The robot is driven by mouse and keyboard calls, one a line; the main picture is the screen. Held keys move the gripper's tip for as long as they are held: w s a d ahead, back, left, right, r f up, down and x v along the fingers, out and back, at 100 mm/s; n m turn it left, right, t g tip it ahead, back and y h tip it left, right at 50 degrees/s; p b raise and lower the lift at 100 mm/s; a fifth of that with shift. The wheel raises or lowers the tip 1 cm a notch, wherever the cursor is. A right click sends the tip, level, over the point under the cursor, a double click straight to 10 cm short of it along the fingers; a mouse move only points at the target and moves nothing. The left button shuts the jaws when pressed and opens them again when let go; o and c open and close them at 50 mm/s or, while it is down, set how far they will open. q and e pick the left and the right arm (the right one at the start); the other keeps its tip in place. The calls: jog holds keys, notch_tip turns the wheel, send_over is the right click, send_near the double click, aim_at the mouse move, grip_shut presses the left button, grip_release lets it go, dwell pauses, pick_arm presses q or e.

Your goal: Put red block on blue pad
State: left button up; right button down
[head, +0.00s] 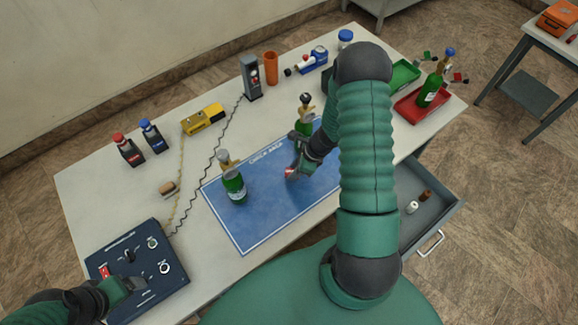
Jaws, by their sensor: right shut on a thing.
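The blue pad (270,211) lies flat on the pale table, with white lettering along its far edge. My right gripper (293,174) reaches down over the pad's right half and is shut on the red block (290,172). Only a small red part of the block shows at the fingertips, and I cannot tell whether it touches the pad. My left gripper (133,286) is low over the dark blue control box at the lower left, and its jaw state is unclear.
A green bottle (234,186) stands on the pad's left part; another (304,122) stands near its far edge. The control box (165,255) is at the front left. A red tray (409,107) is at the right. An open drawer (430,205) sticks out below.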

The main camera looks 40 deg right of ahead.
aim_at(291, 169)
jog(key=w, duration=0.2)
jog(key=shift+w+a+p, duration=0.3)
jog(key=shift+w+p, duration=0.05)
jog(key=f, duration=0.1)
jog(key=a+f, duration=0.1)
jog(key=shift+f, duration=0.6)
jog(key=shift+d+f, duration=0.25)
jog(key=shift+d, duration=0.05)
jog(key=c, duration=1.1)
grip_release()
jog(key=shift+d, duration=0.25)
jog(key=shift+c, duration=0.2)
pick_arm(q)
jog(key=shift+a+r, duration=0.35)
jog(key=shift+r, duration=0.25)
pick_arm(e)
jog(key=shift+o, duration=0.2)
jog(key=shift+s+a, duration=0.1)
jog(key=shift+a, duration=0.05)
